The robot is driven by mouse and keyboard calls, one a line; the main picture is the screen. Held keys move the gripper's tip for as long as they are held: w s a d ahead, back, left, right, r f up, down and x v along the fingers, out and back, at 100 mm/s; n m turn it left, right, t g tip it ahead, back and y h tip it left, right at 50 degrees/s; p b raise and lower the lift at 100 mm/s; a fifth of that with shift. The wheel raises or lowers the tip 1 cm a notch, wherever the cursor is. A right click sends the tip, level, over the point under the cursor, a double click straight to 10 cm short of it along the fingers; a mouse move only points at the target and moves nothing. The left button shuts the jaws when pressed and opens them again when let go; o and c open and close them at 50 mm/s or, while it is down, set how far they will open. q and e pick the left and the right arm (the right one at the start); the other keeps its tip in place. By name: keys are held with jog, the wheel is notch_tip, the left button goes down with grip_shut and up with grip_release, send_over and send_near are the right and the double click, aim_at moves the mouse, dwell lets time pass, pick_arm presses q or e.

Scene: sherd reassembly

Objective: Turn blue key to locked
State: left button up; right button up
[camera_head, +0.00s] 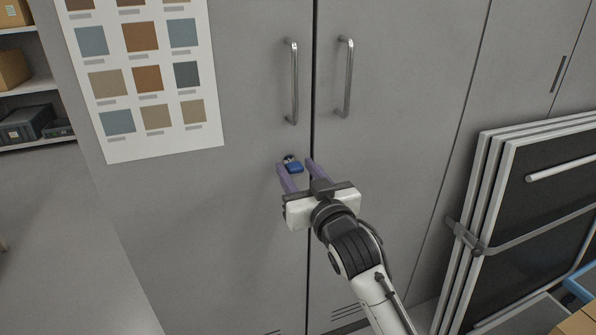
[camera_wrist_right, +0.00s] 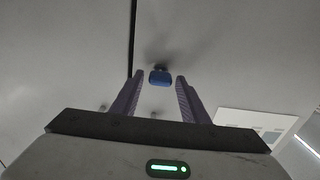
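The blue key (camera_head: 294,168) sits in a lock on the left door of the grey cabinet (camera_head: 250,100), just below the left handle. It also shows in the right wrist view (camera_wrist_right: 160,77), with its blue head lying wide across the picture. My right gripper (camera_head: 294,164) is open, its two purple fingers on either side of the key. In the right wrist view the fingertips (camera_wrist_right: 160,75) stand apart, with a gap between each finger and the key. I cannot tell how far the tips reach along it. My left gripper is not in view.
Two metal handles (camera_head: 294,82) (camera_head: 345,77) stand out above the key, beside the door seam. A colour chart (camera_head: 165,140) hangs at the left. Framed panels (camera_head: 487,190) lean at the right. Shelves (camera_head: 30,87) with boxes stand far left.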

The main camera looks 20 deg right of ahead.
jog(key=c, duration=0.8)
